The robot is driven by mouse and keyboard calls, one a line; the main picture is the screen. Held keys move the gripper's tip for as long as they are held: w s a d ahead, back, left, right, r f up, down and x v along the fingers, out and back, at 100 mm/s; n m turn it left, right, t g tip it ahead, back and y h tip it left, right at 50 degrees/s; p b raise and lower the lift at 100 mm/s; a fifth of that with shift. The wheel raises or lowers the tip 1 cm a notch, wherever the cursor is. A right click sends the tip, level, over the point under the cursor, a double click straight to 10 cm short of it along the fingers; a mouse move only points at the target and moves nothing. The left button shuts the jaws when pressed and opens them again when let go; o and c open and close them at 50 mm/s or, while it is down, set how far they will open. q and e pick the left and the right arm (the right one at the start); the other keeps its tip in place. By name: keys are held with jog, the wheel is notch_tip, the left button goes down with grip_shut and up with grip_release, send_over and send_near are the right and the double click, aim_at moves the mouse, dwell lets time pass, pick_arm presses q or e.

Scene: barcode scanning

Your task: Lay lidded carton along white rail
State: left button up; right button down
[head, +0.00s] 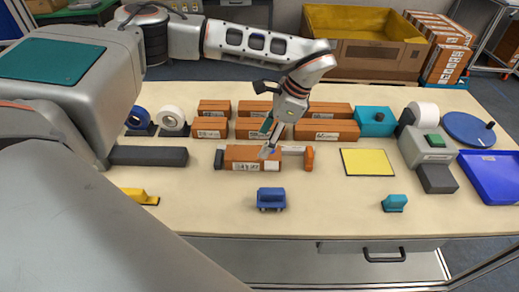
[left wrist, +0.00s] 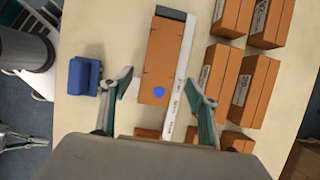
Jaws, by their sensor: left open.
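An orange-brown carton (head: 245,158) with a white label lies on the table along the near side of the white rail (head: 292,150). In the left wrist view the carton (left wrist: 165,55) lies lengthwise beside the rail (left wrist: 181,75), with little or no gap. A dark block (head: 219,159) stands at its left end. A blue spot shows on its top. My left gripper (head: 267,149) is open above the carton's right part, its fingertips (left wrist: 160,80) apart on either side in the wrist view. Part of what looks like my right gripper (left wrist: 18,138) shows at that view's left edge.
Several cartons (head: 326,131) stand behind the rail. An orange block (head: 309,158) stands at its right end. A blue block (head: 271,198) sits in front. A yellow mat (head: 367,162), a scanner-like grey device (head: 427,146) and a blue tray (head: 492,178) are to the right.

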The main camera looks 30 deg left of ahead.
pick_arm(q)
jog(key=v, duration=0.6)
jog(key=shift+b, duration=0.4)
